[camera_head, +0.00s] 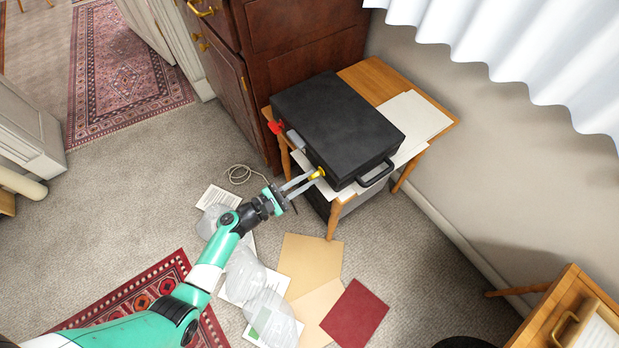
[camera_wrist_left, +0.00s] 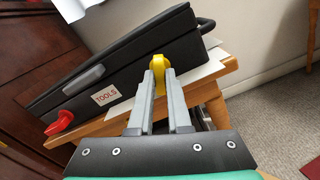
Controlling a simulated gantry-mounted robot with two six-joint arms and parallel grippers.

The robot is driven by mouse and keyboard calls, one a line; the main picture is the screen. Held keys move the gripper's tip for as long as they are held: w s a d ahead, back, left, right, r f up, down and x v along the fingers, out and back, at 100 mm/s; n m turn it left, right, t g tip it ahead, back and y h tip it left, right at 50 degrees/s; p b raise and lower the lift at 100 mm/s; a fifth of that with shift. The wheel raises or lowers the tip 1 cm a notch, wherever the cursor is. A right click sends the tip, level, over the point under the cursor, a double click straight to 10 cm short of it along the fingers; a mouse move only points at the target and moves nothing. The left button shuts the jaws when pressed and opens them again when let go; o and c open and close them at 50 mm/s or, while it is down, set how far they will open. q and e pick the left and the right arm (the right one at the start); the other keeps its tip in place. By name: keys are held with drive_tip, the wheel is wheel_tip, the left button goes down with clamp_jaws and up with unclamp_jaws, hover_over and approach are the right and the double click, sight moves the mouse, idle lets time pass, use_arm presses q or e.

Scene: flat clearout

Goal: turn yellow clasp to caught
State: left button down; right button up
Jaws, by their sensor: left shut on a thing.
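A black case (camera_head: 335,120) lies shut on a small wooden table, with its handle (camera_head: 376,174) facing the front right. The yellow clasp (camera_head: 318,173) is on the case's front side near the handle; it also shows in the left wrist view (camera_wrist_left: 160,73). My left gripper (camera_head: 311,178) is shut on the yellow clasp, its two fingertips on either side of it in the left wrist view (camera_wrist_left: 160,82). My right gripper is not in view.
The wooden table (camera_head: 375,80) has white papers (camera_head: 417,118) under the case. A dark wooden cabinet (camera_head: 300,40) stands close behind. Papers, clear plastic items and a dark red folder (camera_head: 354,313) lie on the carpet below. A wooden drawer unit (camera_head: 565,315) is at lower right.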

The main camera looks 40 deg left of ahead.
use_arm(q)
drive_tip(key=m, duration=0.4)
drive_tip(key=shift+m, duration=0.3)
drive_tip(key=m, duration=0.2)
drive_tip(key=shift+m, duration=1.3)
drive_tip(key=m, duration=0.4)
drive_tip(key=c, duration=0.7)
unclamp_jaws()
